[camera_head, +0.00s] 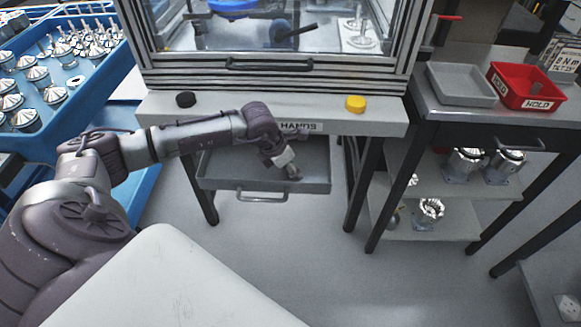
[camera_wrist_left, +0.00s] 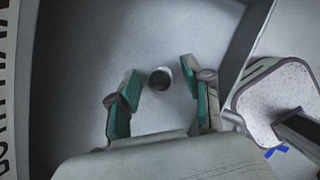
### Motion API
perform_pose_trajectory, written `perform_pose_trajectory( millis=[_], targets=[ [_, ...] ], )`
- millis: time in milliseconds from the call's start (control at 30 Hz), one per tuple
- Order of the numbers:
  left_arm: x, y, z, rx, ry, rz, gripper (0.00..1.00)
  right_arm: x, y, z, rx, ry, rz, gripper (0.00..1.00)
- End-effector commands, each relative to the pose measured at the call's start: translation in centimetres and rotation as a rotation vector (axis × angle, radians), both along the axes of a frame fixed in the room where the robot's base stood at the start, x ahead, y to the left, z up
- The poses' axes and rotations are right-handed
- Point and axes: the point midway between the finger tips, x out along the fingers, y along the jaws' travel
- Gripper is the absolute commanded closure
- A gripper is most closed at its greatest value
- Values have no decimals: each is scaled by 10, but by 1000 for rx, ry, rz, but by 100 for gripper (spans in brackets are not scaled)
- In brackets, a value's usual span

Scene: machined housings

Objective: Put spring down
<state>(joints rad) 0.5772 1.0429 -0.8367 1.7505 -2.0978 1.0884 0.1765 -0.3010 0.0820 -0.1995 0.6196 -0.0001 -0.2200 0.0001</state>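My left gripper (camera_head: 291,170) reaches down into the open grey drawer (camera_head: 215,178) under the workstation. In the left wrist view its two green-padded fingers (camera_wrist_left: 159,70) are spread apart. A small grey cylindrical piece with a dark round end, probably the spring (camera_wrist_left: 160,79), is between the fingertips against the grey drawer floor (camera_wrist_left: 90,50). Gaps show on both sides of it, so the fingers do not appear to touch it. In the head view the piece cannot be made out behind the gripper. My right gripper is not in view.
The drawer's walls and front handle (camera_head: 262,197) surround the gripper closely. Above is the table edge with a black button (camera_head: 186,99) and a yellow button (camera_head: 356,104). A blue tray of metal parts (camera_head: 97,83) is left. A bench with grey (camera_head: 460,84) and red bins (camera_head: 525,87) is right.

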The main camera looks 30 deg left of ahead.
Motion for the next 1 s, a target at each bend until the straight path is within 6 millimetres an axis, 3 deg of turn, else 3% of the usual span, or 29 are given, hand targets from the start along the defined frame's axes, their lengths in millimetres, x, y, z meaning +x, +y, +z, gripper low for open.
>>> perform_pose_trajectory(
  millis=[333, 733, 1000],
  targets=[
    [-3, 2, 10, -1, -2, 0, 50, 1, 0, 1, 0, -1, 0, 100],
    [-31, 15, 85, 2, -3, 0, 50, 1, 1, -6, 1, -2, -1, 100],
    [-41, 18, 111, 0, -1, 0, 50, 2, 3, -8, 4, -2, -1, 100]
  ],
)
